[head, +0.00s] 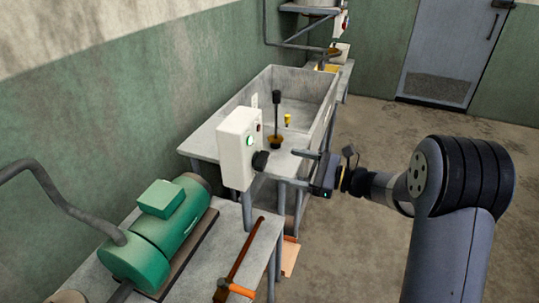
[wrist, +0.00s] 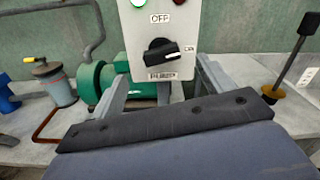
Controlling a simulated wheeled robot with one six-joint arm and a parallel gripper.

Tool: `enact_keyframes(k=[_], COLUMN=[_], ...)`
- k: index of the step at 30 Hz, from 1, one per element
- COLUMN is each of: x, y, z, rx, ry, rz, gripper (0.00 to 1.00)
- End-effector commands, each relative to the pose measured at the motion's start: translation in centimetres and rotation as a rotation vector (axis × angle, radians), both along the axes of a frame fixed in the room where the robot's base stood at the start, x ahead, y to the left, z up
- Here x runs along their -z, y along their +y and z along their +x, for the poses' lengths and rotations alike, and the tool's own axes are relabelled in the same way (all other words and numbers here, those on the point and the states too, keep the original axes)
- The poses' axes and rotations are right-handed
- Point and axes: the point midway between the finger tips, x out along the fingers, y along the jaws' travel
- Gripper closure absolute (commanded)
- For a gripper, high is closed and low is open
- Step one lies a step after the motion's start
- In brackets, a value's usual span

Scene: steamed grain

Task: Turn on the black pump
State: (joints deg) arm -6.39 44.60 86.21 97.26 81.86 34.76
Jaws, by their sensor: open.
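A white control box (head: 236,150) stands at the table's end, with a black rotary knob (head: 261,160) on its face. In the wrist view the knob (wrist: 163,52) lies roughly level, its white mark at the right by a small label. An OFF label (wrist: 160,18) is above it; the label below is too small to read. A green lamp (wrist: 138,3) is at the box's upper left. My gripper (head: 296,168) is open and empty, facing the knob from the right, apart from it. Its fingers straddle the box's lower part in the wrist view (wrist: 163,85). I see a green motor (head: 160,230) but cannot identify a black pump.
An orange-and-brown hammer-like tool (head: 240,265) lies on the near table (head: 195,270). A door (head: 455,45) is at the back. The floor at right is open.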

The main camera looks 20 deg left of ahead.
Motion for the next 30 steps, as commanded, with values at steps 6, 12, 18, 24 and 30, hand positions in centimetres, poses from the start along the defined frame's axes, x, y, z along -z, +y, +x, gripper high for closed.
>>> enact_keyframes(k=[6,12,18,24,30], x=[-0.2,-0.1,0.0,0.0,0.0], y=[4.4,7.0,7.9,7.9,7.9], z=[0.2,0.5,0.6,0.6,0.6], rx=[-0.004,-0.003,0.000,0.000,0.000], ry=[0.000,-0.002,-0.002,-0.002,-0.002], rz=[-0.001,-0.002,-0.002,-0.002,-0.002], gripper=[0.24,0.24,0.24,0.24,0.38])
